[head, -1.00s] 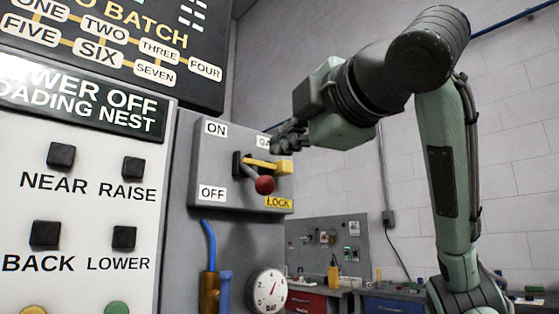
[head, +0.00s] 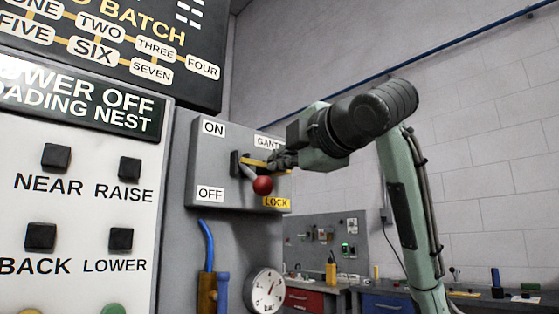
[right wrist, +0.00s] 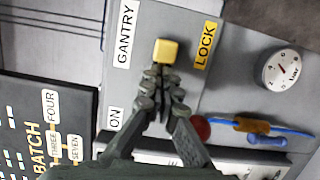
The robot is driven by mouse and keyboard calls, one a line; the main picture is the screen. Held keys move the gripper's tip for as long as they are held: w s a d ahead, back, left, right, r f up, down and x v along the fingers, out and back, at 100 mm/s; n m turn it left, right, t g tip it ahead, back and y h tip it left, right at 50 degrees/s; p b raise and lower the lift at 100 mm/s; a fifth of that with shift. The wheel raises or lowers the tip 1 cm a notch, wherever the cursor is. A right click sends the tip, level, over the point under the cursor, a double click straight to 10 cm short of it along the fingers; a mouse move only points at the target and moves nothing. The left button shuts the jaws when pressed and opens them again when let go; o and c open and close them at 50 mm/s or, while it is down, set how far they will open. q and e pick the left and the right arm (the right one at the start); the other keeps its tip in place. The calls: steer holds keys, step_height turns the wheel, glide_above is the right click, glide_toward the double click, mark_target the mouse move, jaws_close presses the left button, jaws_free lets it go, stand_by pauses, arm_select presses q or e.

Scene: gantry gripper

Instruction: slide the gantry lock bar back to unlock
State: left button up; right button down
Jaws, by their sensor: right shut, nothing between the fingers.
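The yellow lock bar (head: 255,163) lies across the front of the grey gantry switch box (head: 222,181), beside the lever with a red ball knob (head: 262,185). My right gripper (head: 275,160) is shut and empty at the bar's right part, and its fingers hide part of the bar. In the right wrist view the shut fingertips (right wrist: 160,72) are just beside the yellow block end of the bar (right wrist: 166,51). I cannot tell whether they touch it. The yellow LOCK label (head: 277,202) sits below the bar. My left gripper is not in view.
A panel with black buttons (head: 56,156) stands at the left, under a dark batch board (head: 140,50). A pressure gauge (head: 265,289) and a blue pipe (head: 208,240) are below the box. A workbench is behind. Open space lies right of the box.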

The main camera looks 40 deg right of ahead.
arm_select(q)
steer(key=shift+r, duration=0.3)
arm_select(e)
steer(key=d, duration=0.4)
steer(key=shift+w+d, duration=0.15)
steer(key=shift+d, duration=0.2)
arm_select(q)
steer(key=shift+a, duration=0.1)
arm_select(e)
steer(key=shift+w, duration=0.1)
